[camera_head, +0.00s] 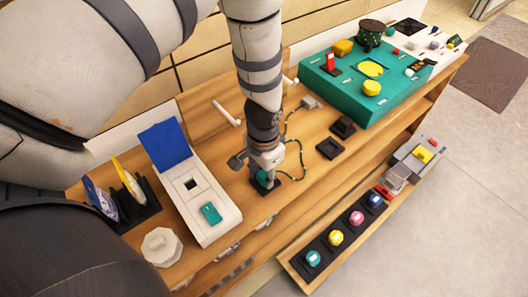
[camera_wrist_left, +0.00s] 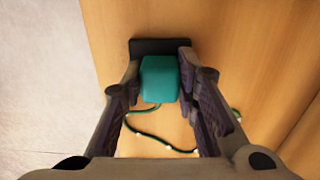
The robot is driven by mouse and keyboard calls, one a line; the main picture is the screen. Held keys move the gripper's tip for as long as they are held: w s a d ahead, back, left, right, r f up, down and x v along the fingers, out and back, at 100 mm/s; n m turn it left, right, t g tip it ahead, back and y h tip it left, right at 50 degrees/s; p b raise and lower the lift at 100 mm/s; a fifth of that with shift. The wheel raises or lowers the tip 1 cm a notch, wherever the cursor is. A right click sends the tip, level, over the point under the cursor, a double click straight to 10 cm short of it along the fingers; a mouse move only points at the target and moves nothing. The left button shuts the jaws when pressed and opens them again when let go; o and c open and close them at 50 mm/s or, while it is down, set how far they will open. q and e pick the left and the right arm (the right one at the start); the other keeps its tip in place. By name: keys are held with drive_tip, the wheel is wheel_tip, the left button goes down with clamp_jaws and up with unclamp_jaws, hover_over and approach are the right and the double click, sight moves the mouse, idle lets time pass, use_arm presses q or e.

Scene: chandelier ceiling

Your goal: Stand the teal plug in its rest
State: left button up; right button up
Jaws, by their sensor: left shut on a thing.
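The teal plug (camera_wrist_left: 160,80) is a rounded block held between the two fingers of my left gripper (camera_wrist_left: 159,72). In the head view, my left gripper (camera_head: 264,166) points down over the wooden bench, with a little of the plug (camera_head: 262,176) showing between its fingers. A black square rest (camera_wrist_left: 160,46) lies right under and behind the plug; its edge also shows in the head view (camera_head: 266,188). The plug hides part of the rest, so I cannot tell whether it is seated in it. A dark green beaded cord (camera_wrist_left: 160,142) lies near the plug. My right gripper is not in view.
Two other black square holders (camera_head: 329,149) (camera_head: 343,128) sit right of the gripper. A white box with an open blue lid (camera_head: 165,146) stands left. A teal panel (camera_head: 367,95) stands at the back right. A lower shelf holds several coloured knobs (camera_head: 336,238).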

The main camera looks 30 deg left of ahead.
use_arm(q)
drive_tip(key=o, duration=1.1)
drive_tip(key=shift+c, duration=1.3)
drive_tip(key=shift+w+r+p, duration=0.1)
drive_tip(key=shift+r+p, duration=0.35)
drive_tip(key=shift+r, duration=4.05)
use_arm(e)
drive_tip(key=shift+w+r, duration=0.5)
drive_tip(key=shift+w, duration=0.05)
